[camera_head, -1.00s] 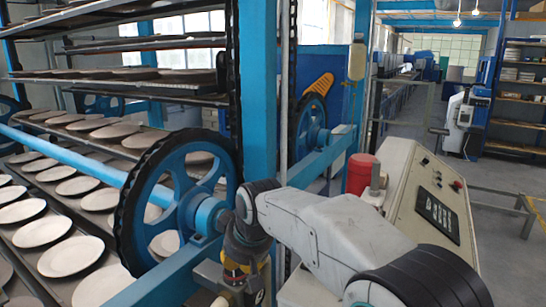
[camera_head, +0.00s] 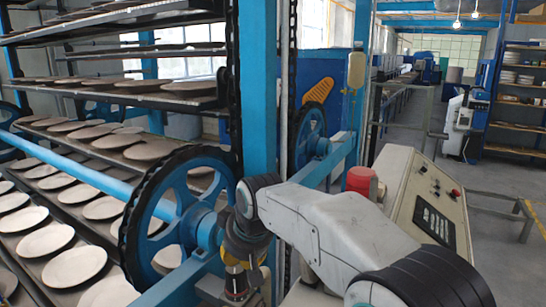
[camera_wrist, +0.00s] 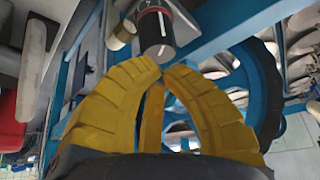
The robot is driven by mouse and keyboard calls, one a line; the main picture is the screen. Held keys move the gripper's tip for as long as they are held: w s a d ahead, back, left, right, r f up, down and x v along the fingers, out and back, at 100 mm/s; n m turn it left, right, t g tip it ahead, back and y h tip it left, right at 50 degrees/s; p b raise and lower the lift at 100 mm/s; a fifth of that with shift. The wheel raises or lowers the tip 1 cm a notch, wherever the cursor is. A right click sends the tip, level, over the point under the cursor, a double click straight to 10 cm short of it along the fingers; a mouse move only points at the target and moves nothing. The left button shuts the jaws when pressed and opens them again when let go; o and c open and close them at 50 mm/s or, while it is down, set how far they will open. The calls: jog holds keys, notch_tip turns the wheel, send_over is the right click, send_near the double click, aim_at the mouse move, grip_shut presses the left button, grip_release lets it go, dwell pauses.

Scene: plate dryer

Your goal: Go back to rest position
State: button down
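My gripper (camera_wrist: 163,66) has yellow ribbed fingers in the wrist view. Their tips come together and look shut, with nothing seen held between them. A dark cylinder with a red band and grey end face (camera_wrist: 156,32) is just beyond the tips; I cannot tell whether they touch it. In the head view my grey arm is bent, its wrist low in front of the blue post (camera_head: 258,100). The fingertips are hard to make out there.
A blue toothed wheel (camera_head: 160,183) is just left of my wrist. Racks of round plates (camera_head: 75,267) fill the left. A control panel (camera_head: 436,222) and red cap (camera_head: 362,180) are close on the right. An open aisle with shelves (camera_head: 520,103) lies beyond.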

jog(key=shift+s, duration=0.1)
jog(key=s+d+f+g+h, duration=0.25)
jog(key=s+d+f, duration=0.45)
jog(key=s+f, duration=0.35)
jog(key=s+d+r+m+t+b, duration=0.2)
jog(key=s+d+m+b, duration=0.2)
jog(key=s+d, duration=1.2)
jog(key=shift+s+d+m, duration=0.3)
jog(key=shift+d+m, duration=0.4)
jog(key=shift+m, duration=0.2)
